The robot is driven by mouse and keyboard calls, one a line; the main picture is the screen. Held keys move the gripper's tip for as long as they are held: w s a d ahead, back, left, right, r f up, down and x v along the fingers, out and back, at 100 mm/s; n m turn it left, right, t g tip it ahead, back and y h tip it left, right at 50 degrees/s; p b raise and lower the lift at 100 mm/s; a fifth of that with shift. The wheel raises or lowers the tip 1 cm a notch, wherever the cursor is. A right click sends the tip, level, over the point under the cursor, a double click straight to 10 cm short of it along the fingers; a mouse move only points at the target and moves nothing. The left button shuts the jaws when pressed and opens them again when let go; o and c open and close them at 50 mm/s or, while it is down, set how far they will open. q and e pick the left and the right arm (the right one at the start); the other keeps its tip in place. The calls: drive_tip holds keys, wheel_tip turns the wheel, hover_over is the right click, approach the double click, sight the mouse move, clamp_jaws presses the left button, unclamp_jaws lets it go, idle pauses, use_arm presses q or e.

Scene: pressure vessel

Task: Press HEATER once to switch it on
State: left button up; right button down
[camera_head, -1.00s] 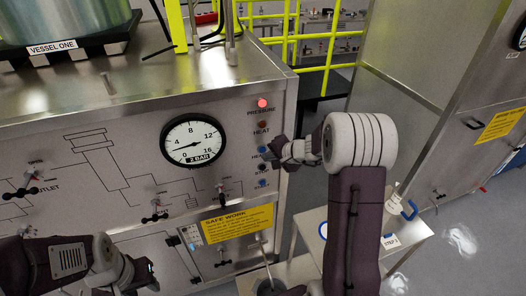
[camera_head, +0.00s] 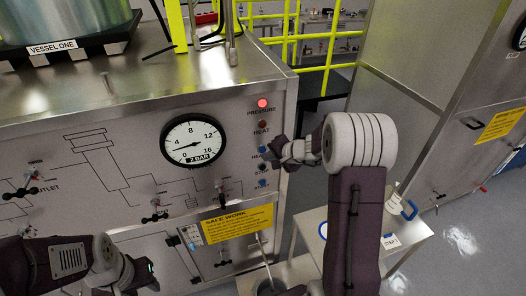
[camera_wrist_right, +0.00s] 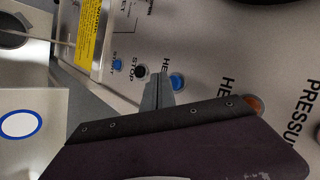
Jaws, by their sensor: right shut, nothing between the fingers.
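The blue HEATER button (camera_head: 262,149) sits in the column of lamps and buttons at the right edge of the steel panel. In the right wrist view the blue button (camera_wrist_right: 177,82) stands just beside the fingertips, with its label partly hidden. My right gripper (camera_head: 273,152) is shut and empty, its tips close to the button; I cannot tell whether they touch. Its narrow fingers (camera_wrist_right: 158,88) also show in the wrist view. The HEAT lamp (camera_head: 262,124) above looks dull orange-brown. My left gripper (camera_head: 147,275) is low at the left, its fingers unclear.
The red PRESSURE lamp (camera_head: 262,103) glows at the top of the column. A black button (camera_wrist_right: 140,72) and blue START button (camera_wrist_right: 117,64) are close to the right fingers. A pressure gauge (camera_head: 193,140) is left of them. A small side table (camera_head: 408,238) stands at the right.

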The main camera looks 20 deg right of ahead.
idle(0.3)
drive_tip(key=shift+w, duration=0.4)
drive_tip(key=shift+w, duration=0.45)
idle(0.6)
drive_tip(key=shift+s+b, duration=0.85)
drive_tip(key=shift+b, duration=0.05)
